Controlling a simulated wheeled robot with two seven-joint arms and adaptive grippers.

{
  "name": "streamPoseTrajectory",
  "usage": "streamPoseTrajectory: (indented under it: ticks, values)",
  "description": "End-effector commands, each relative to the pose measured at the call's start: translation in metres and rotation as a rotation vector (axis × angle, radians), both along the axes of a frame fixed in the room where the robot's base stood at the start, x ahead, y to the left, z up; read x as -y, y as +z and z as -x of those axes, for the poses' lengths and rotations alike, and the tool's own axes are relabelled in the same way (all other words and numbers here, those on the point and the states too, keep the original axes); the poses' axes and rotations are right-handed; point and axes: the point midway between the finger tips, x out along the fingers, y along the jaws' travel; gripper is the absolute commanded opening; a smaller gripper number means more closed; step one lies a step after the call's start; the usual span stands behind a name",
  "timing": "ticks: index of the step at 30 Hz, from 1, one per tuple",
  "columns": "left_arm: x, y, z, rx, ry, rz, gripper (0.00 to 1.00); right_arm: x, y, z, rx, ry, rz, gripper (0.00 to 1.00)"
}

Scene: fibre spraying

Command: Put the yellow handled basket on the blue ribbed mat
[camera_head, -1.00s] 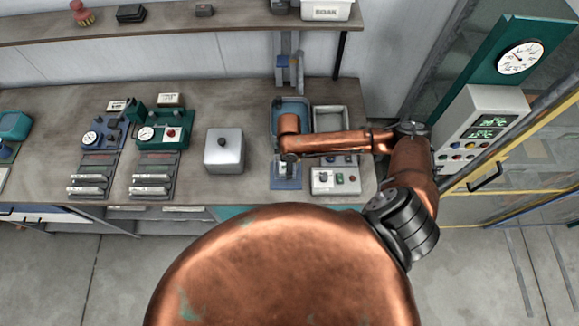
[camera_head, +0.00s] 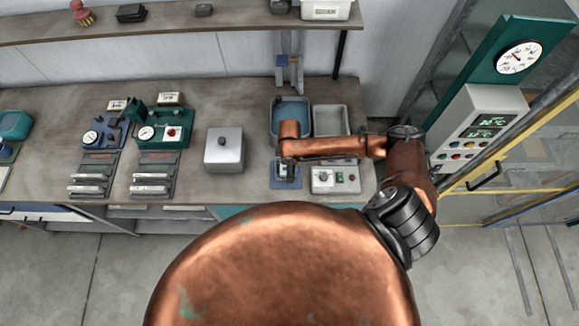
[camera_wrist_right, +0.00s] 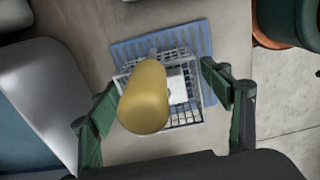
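The blue ribbed mat (camera_wrist_right: 196,42) lies on the bench and shows past the basket in the right wrist view. It also shows under my right arm's end in the head view (camera_head: 284,184). The white wire basket (camera_wrist_right: 184,114) with a thick yellow handle (camera_wrist_right: 144,98) is over the mat and covers part of it; whether it rests flat there I cannot tell. My right gripper (camera_wrist_right: 165,112) is open, with its green fingers on either side of the handle and apart from it. In the head view the basket is mostly hidden by my right gripper (camera_head: 286,172). My left gripper is not in view.
A blue tray (camera_head: 275,128) and a grey tray (camera_head: 347,116) stand behind the mat. A switch box (camera_head: 335,181) is close on its right, and a silver lidded box (camera_head: 224,152) stands to its left. Bare bench lies between the silver box and the mat.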

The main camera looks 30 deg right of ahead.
Motion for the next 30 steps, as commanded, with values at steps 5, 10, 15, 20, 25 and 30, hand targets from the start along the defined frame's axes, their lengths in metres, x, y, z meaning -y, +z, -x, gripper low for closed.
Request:
streamPoseTrajectory:
  ticks: [5, 10, 15, 20, 25, 30]
  values:
    - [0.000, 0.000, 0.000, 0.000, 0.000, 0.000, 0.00, 0.000, 0.000, 0.000, 0.000, 0.000, 0.000, 0.79]
    - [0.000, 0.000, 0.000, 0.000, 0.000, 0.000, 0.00, 0.000, 0.001, 0.000, 0.001, 0.000, 0.001, 0.79]
    - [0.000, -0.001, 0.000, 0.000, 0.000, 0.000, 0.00, 0.000, 0.015, -0.001, 0.003, 0.000, 0.001, 0.79]
    - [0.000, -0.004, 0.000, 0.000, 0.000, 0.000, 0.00, 0.000, 0.047, -0.002, 0.004, 0.001, 0.000, 0.79]
    - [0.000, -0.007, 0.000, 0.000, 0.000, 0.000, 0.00, 0.000, 0.083, -0.001, 0.004, 0.001, 0.000, 0.79]
    - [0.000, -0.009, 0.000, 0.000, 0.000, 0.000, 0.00, 0.000, 0.109, -0.001, 0.002, -0.001, 0.001, 0.79]
